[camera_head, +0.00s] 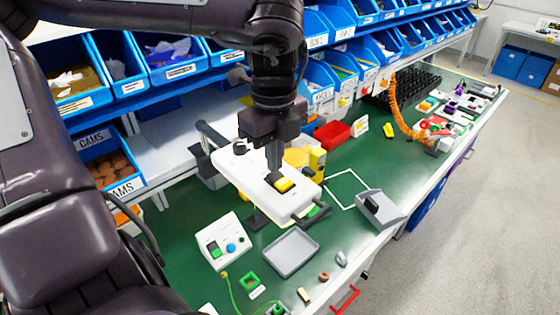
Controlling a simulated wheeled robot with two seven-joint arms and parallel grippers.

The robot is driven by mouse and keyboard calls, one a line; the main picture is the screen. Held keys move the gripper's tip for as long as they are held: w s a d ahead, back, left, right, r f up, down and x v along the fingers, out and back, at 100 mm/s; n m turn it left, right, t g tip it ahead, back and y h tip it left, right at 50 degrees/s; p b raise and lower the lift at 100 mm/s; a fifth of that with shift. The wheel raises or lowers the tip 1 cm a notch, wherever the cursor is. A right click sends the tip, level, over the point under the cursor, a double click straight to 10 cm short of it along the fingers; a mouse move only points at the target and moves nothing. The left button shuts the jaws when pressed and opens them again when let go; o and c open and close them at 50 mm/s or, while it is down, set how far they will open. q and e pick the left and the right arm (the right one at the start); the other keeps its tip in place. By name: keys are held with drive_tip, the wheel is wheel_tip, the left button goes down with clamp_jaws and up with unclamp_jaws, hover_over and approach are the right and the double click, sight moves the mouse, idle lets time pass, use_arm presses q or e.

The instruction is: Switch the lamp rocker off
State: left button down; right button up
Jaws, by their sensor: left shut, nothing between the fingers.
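A white device (248,178) with rounded edges stands near the middle of the green bench. It carries a small yellow-and-black rocker (284,185), which appears to be the lamp rocker. I cannot tell which way the rocker is tipped, and no marking on it is readable. My left gripper (275,177) points down from above with its fingers shut and empty. The fingertips are right at the dark side of the rocker and partly hide it. I cannot tell whether they touch it. My right gripper is not in view.
A white box with green and blue buttons (222,240), a grey tray (291,252) and a grey sloped box (380,210) stand nearby. A yellow object (317,163) is close behind the device. Blue bins (112,58) line the back. The white-outlined square (345,187) is mostly clear.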

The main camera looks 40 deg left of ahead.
use_arm(q)
drive_tip(key=shift+f+b, duration=0.55)
drive_tip(key=shift+f, duration=0.25)
drive_tip(key=shift+r+p, duration=2.95)
drive_tip(key=shift+r, duration=0.65)
drive_tip(key=shift+f, duration=0.1)
